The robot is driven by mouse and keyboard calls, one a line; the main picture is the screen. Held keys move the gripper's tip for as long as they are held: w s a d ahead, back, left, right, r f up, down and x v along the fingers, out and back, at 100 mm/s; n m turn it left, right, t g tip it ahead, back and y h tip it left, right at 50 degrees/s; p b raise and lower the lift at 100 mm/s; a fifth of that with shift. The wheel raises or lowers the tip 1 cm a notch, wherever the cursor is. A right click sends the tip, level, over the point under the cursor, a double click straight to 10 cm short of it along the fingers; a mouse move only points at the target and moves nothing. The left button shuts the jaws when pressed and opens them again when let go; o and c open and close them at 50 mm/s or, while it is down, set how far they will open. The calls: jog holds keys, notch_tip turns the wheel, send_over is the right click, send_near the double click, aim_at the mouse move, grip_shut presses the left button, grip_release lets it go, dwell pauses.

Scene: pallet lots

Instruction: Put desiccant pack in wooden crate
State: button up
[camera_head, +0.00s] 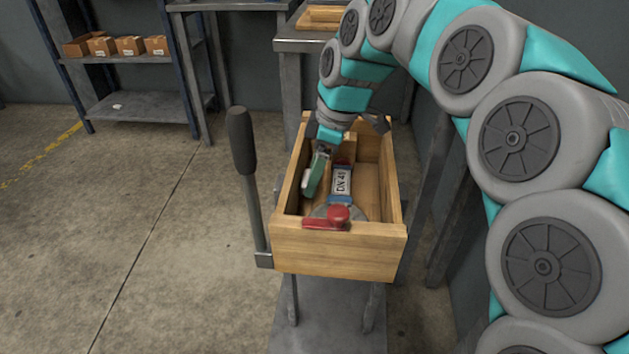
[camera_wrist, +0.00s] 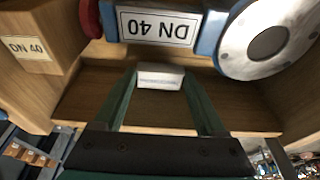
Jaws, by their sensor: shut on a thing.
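The desiccant pack (camera_wrist: 160,77) is a small white packet with faint print, between the fingertips of my gripper (camera_wrist: 161,80) in the wrist view. My gripper, also in the head view (camera_head: 314,178), is shut on it and reaches down inside the wooden crate. The wooden crate (camera_head: 338,252) is open-topped, and its boards fill much of the wrist view (camera_wrist: 235,112). I cannot tell whether the pack touches the crate's floor. In the head view the pack is not distinguishable.
A blue valve with a "DN 40" label (camera_head: 341,183) and a red-handled part (camera_head: 338,214) lie in the crate beside my gripper. A black-gripped lever (camera_head: 243,150) stands left of the crate. Shelves with small boxes (camera_head: 130,45) stand behind. Open floor lies left.

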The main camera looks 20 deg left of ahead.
jog(key=shift+f, duration=1.2)
jog(key=shift+f, duration=0.1)
jog(key=o, duration=1.4)
jog(key=v, duration=1.2)
